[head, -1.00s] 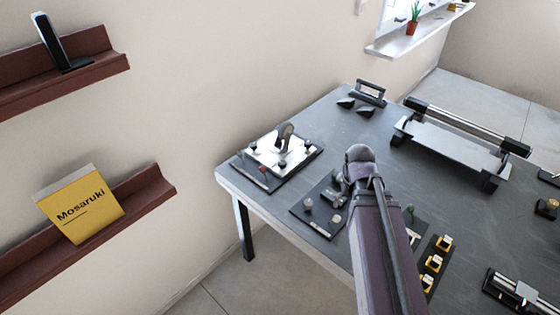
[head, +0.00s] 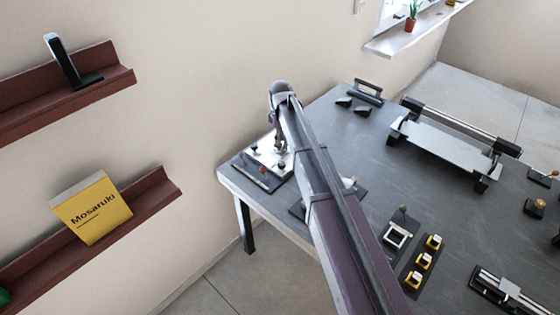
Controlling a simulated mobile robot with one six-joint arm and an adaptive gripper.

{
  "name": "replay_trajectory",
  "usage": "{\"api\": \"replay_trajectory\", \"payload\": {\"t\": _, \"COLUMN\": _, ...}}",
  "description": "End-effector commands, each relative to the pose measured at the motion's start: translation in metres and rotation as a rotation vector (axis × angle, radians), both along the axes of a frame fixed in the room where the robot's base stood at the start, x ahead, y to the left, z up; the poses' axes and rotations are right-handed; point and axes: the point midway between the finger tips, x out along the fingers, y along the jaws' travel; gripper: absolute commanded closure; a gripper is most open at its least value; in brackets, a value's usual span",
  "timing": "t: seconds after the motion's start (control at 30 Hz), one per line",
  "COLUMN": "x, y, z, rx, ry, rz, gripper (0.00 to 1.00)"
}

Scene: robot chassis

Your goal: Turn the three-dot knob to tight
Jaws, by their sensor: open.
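I cannot tell which knob bears three dots; the dot marks are too small to see or hidden. My gripper (head: 280,143) points down over the white-topped panel (head: 260,161) at the table's left corner. It is open, and whether it touches anything is not clear. The panel has a small black knob (head: 254,149) and a small red knob (head: 263,170) beside the gripper. The grey upright part seen there earlier is hidden by the gripper. A second dark panel (head: 298,210) is mostly covered by my arm; a pale knob (head: 348,183) shows at its right.
Right of my arm are a white-framed device (head: 397,235) and a strip of yellow switches (head: 424,261). A flat bed (head: 445,145) stands at the back right. A wall and two red shelves (head: 150,197) are at left. The table's middle (head: 375,160) is clear.

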Motion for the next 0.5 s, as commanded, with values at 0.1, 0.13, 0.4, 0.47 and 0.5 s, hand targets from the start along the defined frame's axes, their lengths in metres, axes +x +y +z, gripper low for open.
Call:
{"api": "replay_trajectory", "payload": {"t": 0.1, "x": -0.0002, "y": 0.0003, "z": -0.0003, "rx": 0.0, "ry": 0.0, "rz": 0.002, "gripper": 0.18}}
{"api": "replay_trajectory", "payload": {"t": 0.13, "x": -0.0004, "y": 0.0002, "z": -0.0003, "rx": 0.0, "ry": 0.0, "rz": 0.002, "gripper": 0.18}}
{"api": "replay_trajectory", "payload": {"t": 0.4, "x": -0.0005, "y": 0.0003, "z": -0.0017, "rx": 0.0, "ry": 0.0, "rz": 0.0, "gripper": 0.18}}
{"api": "replay_trajectory", "payload": {"t": 0.47, "x": -0.0005, "y": 0.0004, "z": -0.003, "rx": 0.0, "ry": 0.0, "rz": 0.0, "gripper": 0.18}}
{"api": "replay_trajectory", "payload": {"t": 0.5, "x": -0.0006, "y": 0.0004, "z": -0.0043, "rx": 0.0, "ry": 0.0, "rz": 0.0, "gripper": 0.18}}
